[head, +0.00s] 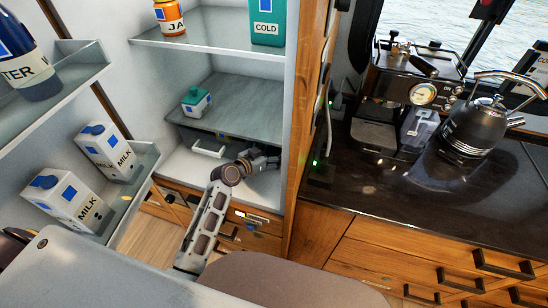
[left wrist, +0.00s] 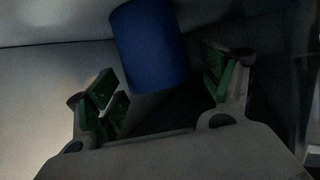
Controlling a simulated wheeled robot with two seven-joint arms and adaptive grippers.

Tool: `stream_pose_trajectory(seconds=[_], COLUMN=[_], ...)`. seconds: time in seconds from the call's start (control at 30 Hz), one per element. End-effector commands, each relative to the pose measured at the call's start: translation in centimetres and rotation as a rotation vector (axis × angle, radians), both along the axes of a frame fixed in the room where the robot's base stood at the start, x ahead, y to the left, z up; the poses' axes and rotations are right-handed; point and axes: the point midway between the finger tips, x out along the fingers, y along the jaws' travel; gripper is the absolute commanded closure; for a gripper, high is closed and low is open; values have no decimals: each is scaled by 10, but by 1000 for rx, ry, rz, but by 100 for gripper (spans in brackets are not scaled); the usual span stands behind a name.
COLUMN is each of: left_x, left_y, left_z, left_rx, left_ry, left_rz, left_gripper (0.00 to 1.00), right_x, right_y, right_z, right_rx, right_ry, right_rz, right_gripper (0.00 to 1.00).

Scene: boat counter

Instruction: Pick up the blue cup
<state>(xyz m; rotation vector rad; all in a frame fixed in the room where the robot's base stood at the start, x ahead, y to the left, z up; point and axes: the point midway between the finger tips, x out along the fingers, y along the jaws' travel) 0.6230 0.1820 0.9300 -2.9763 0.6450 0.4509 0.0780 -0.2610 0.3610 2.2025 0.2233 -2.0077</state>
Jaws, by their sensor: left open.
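The blue cup (left wrist: 150,45) shows in the left wrist view as a plain dark blue cylinder, slightly tilted in the picture. It stands just beyond and between the green-padded fingers of my left gripper (left wrist: 160,80), with visible space on both sides. In the head view my left gripper (head: 262,160) reaches into the low compartment of the open fridge, under the grey shelf. The cup is hidden in the head view. My left gripper is open and empty. My right gripper is not in view.
The shelf (head: 240,105) above the gripper carries a small teal container (head: 196,101). The fridge side wall (head: 290,130) is close on the right. The open door holds milk cartons (head: 107,150) at left. An espresso machine (head: 415,90) and black kettle (head: 473,125) stand on the dark counter.

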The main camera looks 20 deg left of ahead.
Motion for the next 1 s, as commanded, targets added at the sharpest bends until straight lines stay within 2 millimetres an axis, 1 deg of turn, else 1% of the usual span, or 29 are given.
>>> stream_pose_trajectory(seconds=[0.03, 0.2, 0.7, 1.0], left_x=[4, 10, 11, 11], left_y=[-2, -5, -5, -5], left_z=[0, -3, -3, -3], left_rx=[-1, 0, 1, 1], left_ry=[-1, -1, 0, 0], left_rz=[0, 0, 0, 0], left_gripper=[19, 19, 19, 58], right_x=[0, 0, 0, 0], right_y=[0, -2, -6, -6], right_z=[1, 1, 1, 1], right_rx=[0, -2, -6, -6], right_ry=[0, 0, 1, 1], right_rz=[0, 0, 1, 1], right_gripper=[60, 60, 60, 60])
